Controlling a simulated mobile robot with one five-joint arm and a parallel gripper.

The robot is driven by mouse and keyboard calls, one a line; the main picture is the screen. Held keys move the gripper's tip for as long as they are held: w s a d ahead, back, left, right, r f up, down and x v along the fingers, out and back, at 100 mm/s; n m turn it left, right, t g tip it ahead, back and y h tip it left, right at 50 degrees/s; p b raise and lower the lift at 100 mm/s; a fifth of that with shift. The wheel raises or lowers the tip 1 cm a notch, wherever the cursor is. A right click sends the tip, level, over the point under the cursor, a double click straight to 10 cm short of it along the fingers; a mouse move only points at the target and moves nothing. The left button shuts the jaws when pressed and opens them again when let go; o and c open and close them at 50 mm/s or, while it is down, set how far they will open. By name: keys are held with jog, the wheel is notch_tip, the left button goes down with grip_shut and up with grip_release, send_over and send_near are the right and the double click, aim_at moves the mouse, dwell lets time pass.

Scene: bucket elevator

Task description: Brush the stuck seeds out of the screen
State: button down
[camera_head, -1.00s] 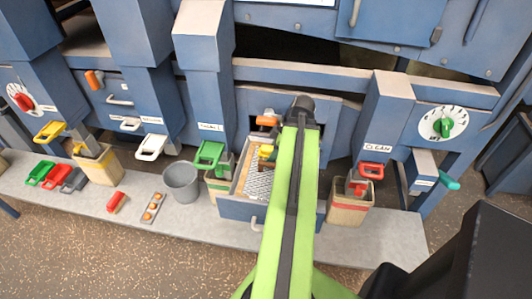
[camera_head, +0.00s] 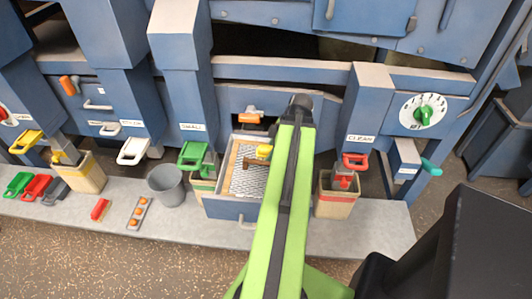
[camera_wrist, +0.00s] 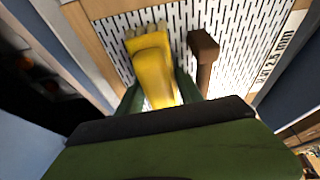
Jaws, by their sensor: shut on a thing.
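The screen (camera_head: 243,183) is a pale slotted sheet in a wooden frame, lying in an open blue drawer (camera_head: 225,207). It fills much of the wrist view (camera_wrist: 235,25). My gripper (camera_wrist: 157,88) is shut on a yellow brush (camera_wrist: 152,70), with one dark green finger on each side. The brush's tan bristles are at the far end, over the screen; I cannot tell if they touch it. The brush also shows in the head view (camera_head: 264,151), beside my arm, which hides the drawer's right part. I cannot make out single stuck seeds.
A brown T-shaped piece (camera_wrist: 203,58) is on or just above the screen, right of the brush. An orange handle (camera_head: 249,117) is behind the drawer. A grey bucket (camera_head: 166,186) and a red-handled bin (camera_head: 335,201) stand either side. The front bench is partly clear.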

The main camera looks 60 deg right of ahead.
aim_at(257, 151)
jog(key=shift+s+d+f, duration=0.1)
jog(key=shift+s+d, duration=0.3)
jog(key=shift+s, duration=0.45)
jog(key=shift+s+d+f, duration=0.1)
jog(key=shift+s+d, duration=0.35)
jog(key=shift+s, duration=0.35)
jog(key=shift+s+d+f, duration=0.1)
jog(key=shift+s+d, duration=0.3)
jog(key=shift+s, duration=0.45)
jog(key=shift+r, duration=0.1)
jog(key=shift+w+a+r, duration=0.15)
jog(key=shift+w+a, duration=0.25)
jog(key=shift+w, duration=0.35)
jog(key=shift+w+a+r, duration=0.15)
jog(key=shift+w+a, duration=0.2)
jog(key=shift+w, duration=0.4)
jog(key=shift+w+a, duration=0.4)
jog(key=shift+w, duration=0.45)
jog(key=shift+w+a, duration=0.45)
jog(key=shift+w, duration=0.45)
jog(key=shift+w+a, duration=0.4)
jog(key=shift+w, duration=0.45)
jog(key=shift+w+a, duration=0.25)
jog(key=shift+w, duration=0.15)
jog(key=shift+w, duration=0.1)
